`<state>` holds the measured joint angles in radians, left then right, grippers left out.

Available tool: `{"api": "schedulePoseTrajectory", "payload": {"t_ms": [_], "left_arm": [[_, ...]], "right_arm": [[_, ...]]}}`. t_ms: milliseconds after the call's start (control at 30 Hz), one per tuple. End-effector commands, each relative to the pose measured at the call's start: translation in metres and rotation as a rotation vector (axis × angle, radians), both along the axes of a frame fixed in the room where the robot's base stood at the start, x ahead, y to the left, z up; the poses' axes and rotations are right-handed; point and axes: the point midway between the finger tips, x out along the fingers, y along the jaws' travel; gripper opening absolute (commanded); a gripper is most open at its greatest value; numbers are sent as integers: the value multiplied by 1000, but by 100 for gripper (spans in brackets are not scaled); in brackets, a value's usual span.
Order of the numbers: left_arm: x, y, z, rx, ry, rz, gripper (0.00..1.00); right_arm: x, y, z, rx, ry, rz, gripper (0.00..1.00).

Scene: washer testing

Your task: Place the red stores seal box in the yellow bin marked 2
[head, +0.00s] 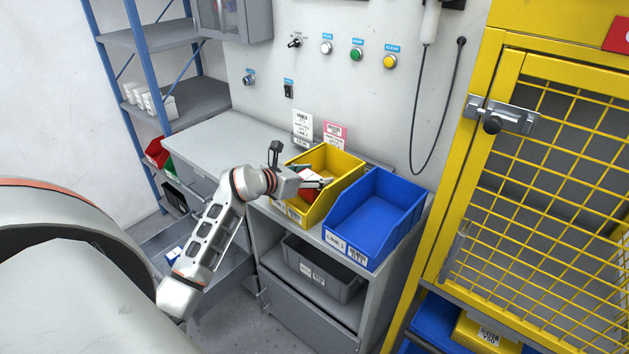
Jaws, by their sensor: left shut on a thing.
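The yellow bin (343,188) stands on the grey bench, beside the blue bin. Its front labels are partly behind my gripper and too small to read. My left gripper (322,184) reaches in from the left, over the yellow bin's opening. It is shut on a red box (309,195), which shows only as a small red patch with white by the fingers, inside the bin's outline. I cannot tell whether the box touches the bin floor. Other small white, green and tan items show around it in the bin. My right gripper is not in view.
The blue bin (371,219) looks empty. Two label cards, one white (303,125) and one pink (335,134), stand behind the bins. A grey bin (317,268) sits on the shelf below. A yellow mesh cage (548,160) stands at right. The bench's left part is clear.

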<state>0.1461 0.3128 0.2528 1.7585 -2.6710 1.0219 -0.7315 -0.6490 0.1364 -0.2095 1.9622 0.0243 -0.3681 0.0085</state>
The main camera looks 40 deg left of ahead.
Motion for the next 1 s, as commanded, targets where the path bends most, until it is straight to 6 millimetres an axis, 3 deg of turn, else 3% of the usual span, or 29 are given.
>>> {"api": "schedulePoseTrajectory", "payload": {"t_ms": [133,533,567,600,633,1000], "left_arm": [[0,0,-15,-1,-2,0,32],[0,0,-20,1,-1,0,32],[0,0,-20,1,-1,0,57],[0,0,-19,1,-1,0,67],[0,0,-19,1,-1,0,71],[0,0,-17,0,-2,0,71]], "right_arm": [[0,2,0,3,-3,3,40],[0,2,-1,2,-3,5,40],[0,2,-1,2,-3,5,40],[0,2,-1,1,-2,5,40],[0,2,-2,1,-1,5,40],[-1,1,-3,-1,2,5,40]]}}
